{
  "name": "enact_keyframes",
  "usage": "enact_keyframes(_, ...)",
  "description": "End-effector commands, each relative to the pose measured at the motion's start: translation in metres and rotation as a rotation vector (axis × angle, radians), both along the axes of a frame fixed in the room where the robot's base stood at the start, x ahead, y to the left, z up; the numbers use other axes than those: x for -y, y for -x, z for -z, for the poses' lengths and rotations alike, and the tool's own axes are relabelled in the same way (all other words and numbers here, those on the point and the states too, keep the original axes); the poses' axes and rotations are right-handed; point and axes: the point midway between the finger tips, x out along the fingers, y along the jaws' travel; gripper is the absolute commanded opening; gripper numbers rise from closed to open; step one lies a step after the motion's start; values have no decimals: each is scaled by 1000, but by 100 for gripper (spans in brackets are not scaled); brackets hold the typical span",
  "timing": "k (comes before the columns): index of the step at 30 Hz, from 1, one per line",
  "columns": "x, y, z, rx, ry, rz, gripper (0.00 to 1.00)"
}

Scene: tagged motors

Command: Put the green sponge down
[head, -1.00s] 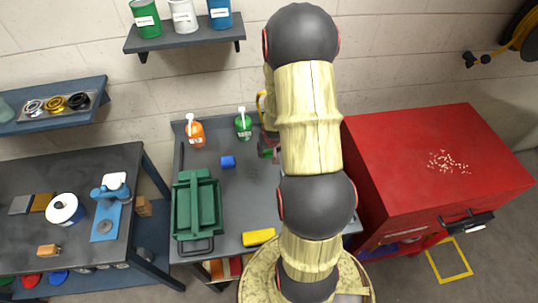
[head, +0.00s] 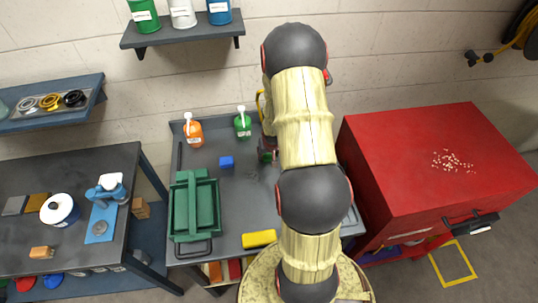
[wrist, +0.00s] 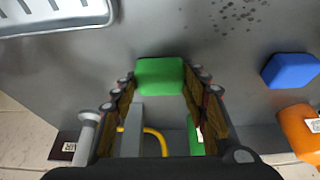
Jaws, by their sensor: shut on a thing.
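My gripper (wrist: 160,82) is shut on the green sponge (wrist: 160,74), which sits between the two fingertips in the wrist view. The sponge is over the grey bench top (wrist: 165,30); I cannot tell whether it touches it. In the head view my arm covers most of the gripper and sponge, near the back middle of the bench (head: 240,208).
A blue block (head: 227,162) lies on the bench, with an orange bottle (head: 194,132) and a green bottle (head: 242,126) behind it. A green toolbox (head: 181,212) stands at left, a yellow block (head: 259,239) in front. Dark specks (wrist: 232,12) mark the bench. A red cabinet (head: 420,190) stands right.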

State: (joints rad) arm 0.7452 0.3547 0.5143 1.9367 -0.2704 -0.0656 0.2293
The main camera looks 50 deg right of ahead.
Motion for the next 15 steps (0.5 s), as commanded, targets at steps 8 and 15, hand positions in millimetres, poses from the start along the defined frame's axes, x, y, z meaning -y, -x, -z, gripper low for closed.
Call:
enact_keyframes(8,0,0,3,-1,-1,0,54)
enact_keyframes(15,0,0,3,-1,-1,0,62)
